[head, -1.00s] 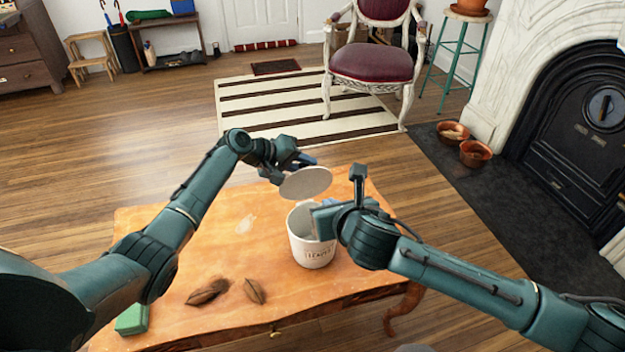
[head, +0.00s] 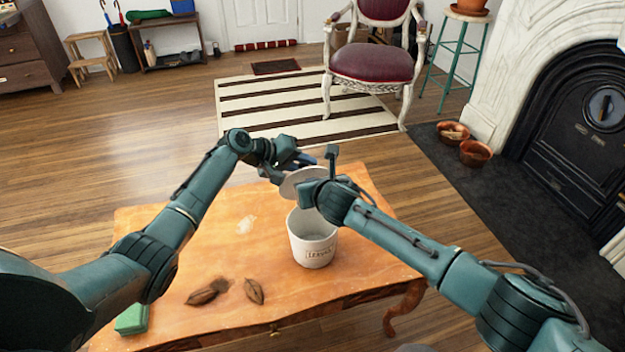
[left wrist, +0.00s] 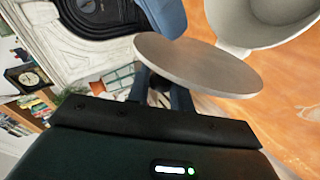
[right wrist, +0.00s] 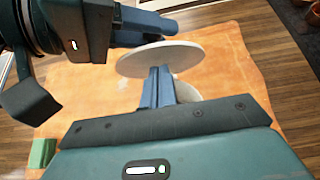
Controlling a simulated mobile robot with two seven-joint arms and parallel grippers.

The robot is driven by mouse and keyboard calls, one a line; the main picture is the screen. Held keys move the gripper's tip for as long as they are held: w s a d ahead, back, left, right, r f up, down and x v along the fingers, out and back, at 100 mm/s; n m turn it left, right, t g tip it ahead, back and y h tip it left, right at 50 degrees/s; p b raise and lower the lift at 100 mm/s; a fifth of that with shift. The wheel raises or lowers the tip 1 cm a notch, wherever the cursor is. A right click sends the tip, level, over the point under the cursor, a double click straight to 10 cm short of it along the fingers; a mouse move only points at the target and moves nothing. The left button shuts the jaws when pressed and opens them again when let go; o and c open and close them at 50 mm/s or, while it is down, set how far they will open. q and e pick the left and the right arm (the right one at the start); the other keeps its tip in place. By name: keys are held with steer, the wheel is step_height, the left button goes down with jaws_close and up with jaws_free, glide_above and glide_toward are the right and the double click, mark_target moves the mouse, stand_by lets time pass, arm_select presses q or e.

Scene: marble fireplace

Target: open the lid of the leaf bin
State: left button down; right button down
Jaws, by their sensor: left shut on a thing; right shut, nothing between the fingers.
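The white leaf bin (head: 313,252) stands upright on the wooden table with its mouth uncovered; it also shows in the left wrist view (left wrist: 235,28). The round pale lid (head: 296,180) is off the bin, tilted and held above and behind its rim. My left gripper (left wrist: 160,92) is shut on the lid at its underside or edge; the exact grip is partly hidden. My right gripper (right wrist: 157,88) is shut and empty, above the bin and close to the lid (right wrist: 160,58). In the head view it covers part of the lid, and I cannot tell whether they touch.
Two brown leaves (head: 254,290) (head: 205,293) lie on the table (head: 170,255) in front. A green block (head: 132,319) sits at its left front corner. A red chair (head: 372,65) and striped rug (head: 300,108) are beyond. The fireplace (head: 575,130) is at right.

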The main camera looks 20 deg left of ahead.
steer(key=shift+w+a+r, duration=0.1)
steer(key=shift+w+a, duration=0.15)
steer(key=shift+w, duration=0.1)
